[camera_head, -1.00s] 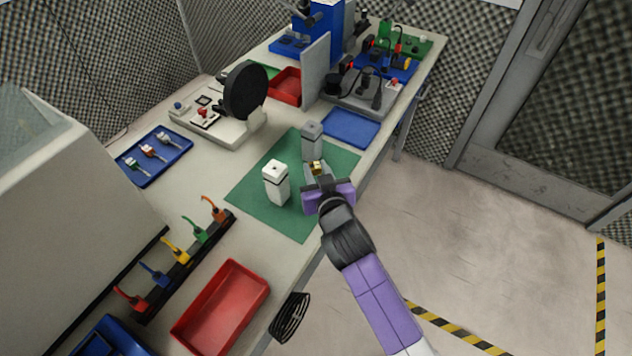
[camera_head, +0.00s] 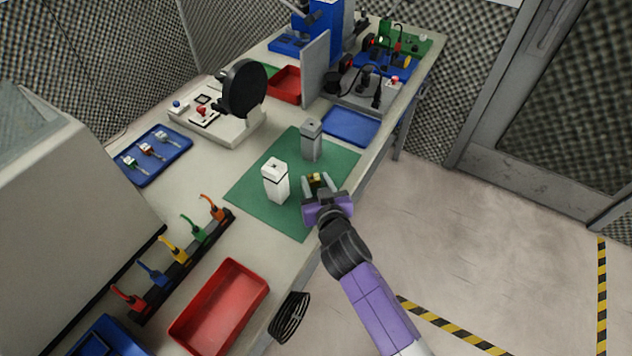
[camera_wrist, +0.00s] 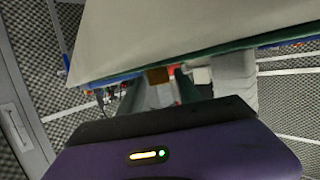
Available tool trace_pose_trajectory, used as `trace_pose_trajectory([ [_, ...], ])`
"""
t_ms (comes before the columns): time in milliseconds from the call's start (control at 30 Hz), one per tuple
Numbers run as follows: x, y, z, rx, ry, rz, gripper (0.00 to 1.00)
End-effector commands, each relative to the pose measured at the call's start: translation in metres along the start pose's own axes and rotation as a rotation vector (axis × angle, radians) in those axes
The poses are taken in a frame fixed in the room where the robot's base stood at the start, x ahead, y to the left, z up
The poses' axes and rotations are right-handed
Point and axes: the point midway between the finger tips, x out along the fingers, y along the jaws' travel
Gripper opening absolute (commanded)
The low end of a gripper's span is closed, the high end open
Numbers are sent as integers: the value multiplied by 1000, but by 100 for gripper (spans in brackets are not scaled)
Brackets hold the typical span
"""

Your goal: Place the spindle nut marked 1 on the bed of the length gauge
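My gripper (camera_head: 319,184) is over the near right edge of the green mat (camera_head: 257,209). A small brass-coloured block (camera_head: 316,179), seemingly the spindle nut, is between its fingertips and moves along with them. It also shows at the fingertips in the wrist view (camera_wrist: 158,76). No number can be read on it. A white and grey bench device with a large black disc (camera_head: 243,88) stands beyond the mat to the left; it may be the length gauge, but I cannot tell. Its base (camera_head: 213,130) carries small red and blue parts.
A white pillar (camera_head: 275,181) stands left of my gripper and a grey pillar (camera_head: 311,140) stands behind it, both on the mat. A blue tray (camera_head: 151,156) with small parts lies left. An empty red tray (camera_head: 220,308) lies near. An upright grey panel (camera_head: 315,68) stands further back.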

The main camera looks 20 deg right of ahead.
Motion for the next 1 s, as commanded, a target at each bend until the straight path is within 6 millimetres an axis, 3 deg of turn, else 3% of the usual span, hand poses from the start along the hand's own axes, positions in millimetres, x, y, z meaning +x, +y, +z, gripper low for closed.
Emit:
trace_pose_trajectory([
  [467,-4,0,-3,0,-1,0,48],
  [1000,-102,0,-1,0,-1,-1,48],
])
